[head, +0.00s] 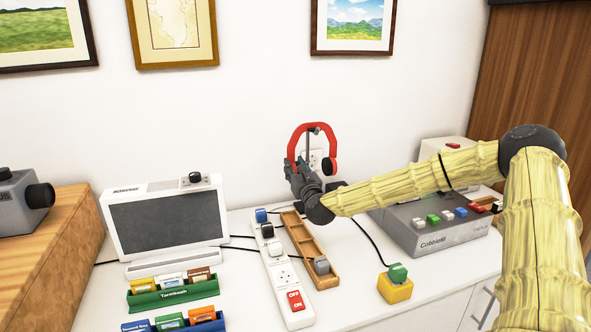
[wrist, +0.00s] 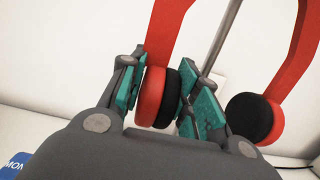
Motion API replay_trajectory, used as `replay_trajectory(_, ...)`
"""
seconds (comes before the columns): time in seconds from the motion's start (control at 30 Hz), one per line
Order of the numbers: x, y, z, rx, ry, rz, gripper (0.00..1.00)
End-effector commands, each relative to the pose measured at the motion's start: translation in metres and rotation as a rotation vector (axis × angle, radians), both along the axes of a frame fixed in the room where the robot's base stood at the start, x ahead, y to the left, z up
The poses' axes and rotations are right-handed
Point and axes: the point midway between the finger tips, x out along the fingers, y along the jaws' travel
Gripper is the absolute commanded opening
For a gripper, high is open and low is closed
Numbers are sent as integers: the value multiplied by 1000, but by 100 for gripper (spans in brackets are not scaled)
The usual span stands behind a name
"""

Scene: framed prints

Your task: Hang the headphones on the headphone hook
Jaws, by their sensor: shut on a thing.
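The red headphones (head: 297,132) are upright in the head view, with the headband arched at the top and black ear pads. My gripper (head: 297,172) is shut on the left ear cup (wrist: 155,97), with green pads on both sides of it in the wrist view. The other ear cup (wrist: 250,117) hangs free at right. A thin grey post (wrist: 222,35), apparently of the headphone hook, rises between the two cups. Its dark top (head: 314,130) shows just under the headband in the head view. I cannot tell whether the band touches it. The post's base is hidden by my gripper.
A white monitor (head: 165,215) stands left on the white table. A power strip (head: 283,270) and a wooden tray (head: 318,268) lie in front of my gripper. Framed prints hang behind.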

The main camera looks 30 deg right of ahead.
Motion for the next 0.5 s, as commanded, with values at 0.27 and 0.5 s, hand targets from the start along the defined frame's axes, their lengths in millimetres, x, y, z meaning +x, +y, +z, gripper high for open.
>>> replay_trajectory(0.27, 0, 0, 1, 0, -1, 0, 3)
replay_trajectory(0.5, 0, 0, 1, 0, -1, 0, 35)
